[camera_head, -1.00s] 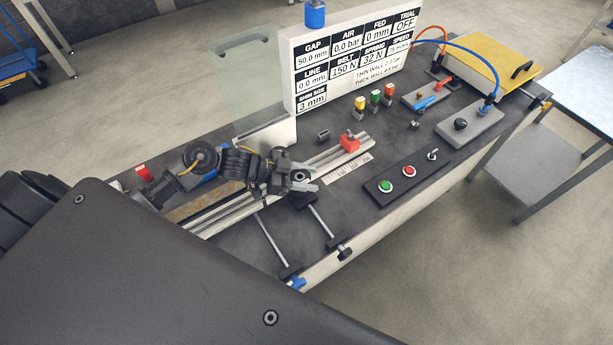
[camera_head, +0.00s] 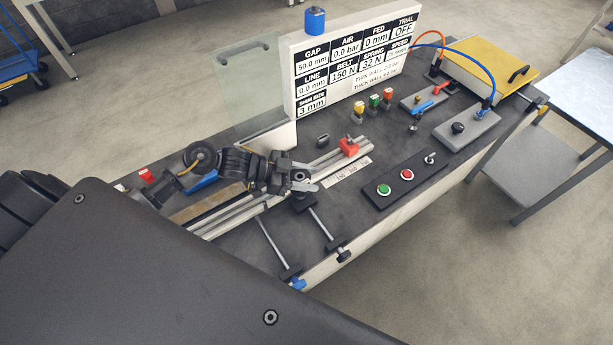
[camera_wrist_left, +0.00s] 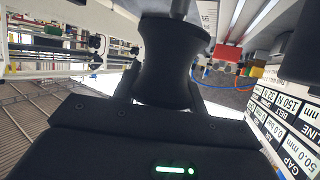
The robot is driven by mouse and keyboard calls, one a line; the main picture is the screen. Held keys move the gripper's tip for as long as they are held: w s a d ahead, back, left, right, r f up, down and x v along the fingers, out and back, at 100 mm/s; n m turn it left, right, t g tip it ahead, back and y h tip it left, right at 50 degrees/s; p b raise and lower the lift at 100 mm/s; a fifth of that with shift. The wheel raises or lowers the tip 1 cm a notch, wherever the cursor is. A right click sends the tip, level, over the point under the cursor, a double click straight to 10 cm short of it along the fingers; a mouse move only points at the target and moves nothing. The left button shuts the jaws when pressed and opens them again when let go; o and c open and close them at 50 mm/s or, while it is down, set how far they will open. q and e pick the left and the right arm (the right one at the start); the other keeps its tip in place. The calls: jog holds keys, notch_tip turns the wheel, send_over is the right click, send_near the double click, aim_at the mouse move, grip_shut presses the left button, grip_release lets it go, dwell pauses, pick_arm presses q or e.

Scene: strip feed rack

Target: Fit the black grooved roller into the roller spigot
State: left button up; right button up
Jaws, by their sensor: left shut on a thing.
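My left gripper (camera_head: 304,182) reaches in from the left over the front part of the bench, by the pale rails. It is shut on the black grooved roller. In the left wrist view the roller (camera_wrist_left: 170,62) is a dark, waisted spool between the two fingers, with a grey rod (camera_wrist_left: 180,8) at its far end. I cannot tell whether the rod is the roller spigot or whether it is inside the roller. In the head view the gripper largely hides the roller. My right gripper is not in view.
A red block (camera_head: 348,147) sits on the rails (camera_head: 325,160), with a small dark cylinder (camera_head: 322,140) behind it. A white display board (camera_head: 350,65) stands at the back. A button panel (camera_head: 408,175) lies to the right. Two rods with dark ends (camera_head: 325,222) stand in front.

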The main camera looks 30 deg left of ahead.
pick_arm(q)
jog(key=shift+p, duration=0.65)
dwell(1.1)
jog(key=shift+f+b, duration=0.8)
jog(key=shift+f, duration=0.35)
jog(key=o, duration=1.2)
jog(key=shift+s+a+r, duration=0.1)
jog(key=shift+s+a, duration=0.15)
jog(key=shift+a, duration=0.25)
jog(key=shift+b+v, duration=1.45)
jog(key=shift+v, duration=3.4)
jog(key=shift+s+d, duration=0.1)
